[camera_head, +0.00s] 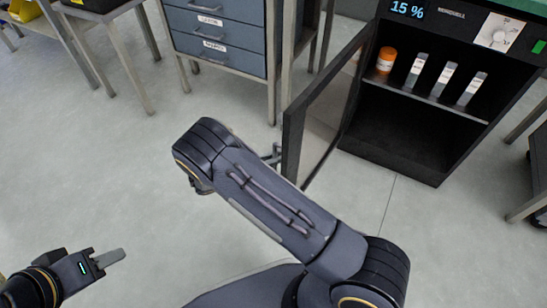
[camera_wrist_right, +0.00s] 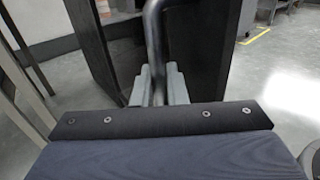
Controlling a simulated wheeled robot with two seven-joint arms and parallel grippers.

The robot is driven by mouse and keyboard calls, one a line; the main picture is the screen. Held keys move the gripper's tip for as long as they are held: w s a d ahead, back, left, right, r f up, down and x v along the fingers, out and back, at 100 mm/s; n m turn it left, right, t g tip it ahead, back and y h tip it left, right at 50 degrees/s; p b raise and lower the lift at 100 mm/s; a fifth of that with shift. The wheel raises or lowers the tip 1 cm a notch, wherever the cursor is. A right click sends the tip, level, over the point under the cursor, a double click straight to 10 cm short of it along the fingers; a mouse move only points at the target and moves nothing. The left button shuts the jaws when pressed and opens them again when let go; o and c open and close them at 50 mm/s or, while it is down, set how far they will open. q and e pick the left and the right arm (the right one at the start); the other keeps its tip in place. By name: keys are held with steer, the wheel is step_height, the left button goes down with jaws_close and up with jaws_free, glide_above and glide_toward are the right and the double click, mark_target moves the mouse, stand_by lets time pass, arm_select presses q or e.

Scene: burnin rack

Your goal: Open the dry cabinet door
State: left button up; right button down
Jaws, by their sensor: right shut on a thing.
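The dry cabinet (camera_head: 395,163) stands at the upper right of the head view, black with a lit "15 %" display. Its door (camera_head: 322,112) is swung open to the left, and the inside shows. In the right wrist view the dark door (camera_wrist_right: 205,45) fills the upper middle. My right gripper (camera_wrist_right: 160,84) is shut on the door's metal bar handle (camera_wrist_right: 153,35). In the head view my right forearm hides most of that grip. My left gripper (camera_head: 122,256) is low at the left, away from the cabinet; its finger gap cannot be made out.
An orange bottle (camera_head: 386,60) and several pale upright packs (camera_head: 443,79) stand on the cabinet shelf. A blue drawer unit (camera_head: 222,55) stands left of the open door. A bench with metal legs (camera_head: 132,70) is further left. Grey floor (camera_head: 100,165) is clear in front.

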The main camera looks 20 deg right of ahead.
steer(key=shift+d, duration=0.15)
steer(key=c, duration=1.5)
jaws_free()
steer(key=shift+c, duration=0.2)
steer(key=a+p, duration=0.1)
steer(key=a, duration=0.6)
steer(key=shift+a, duration=0.4)
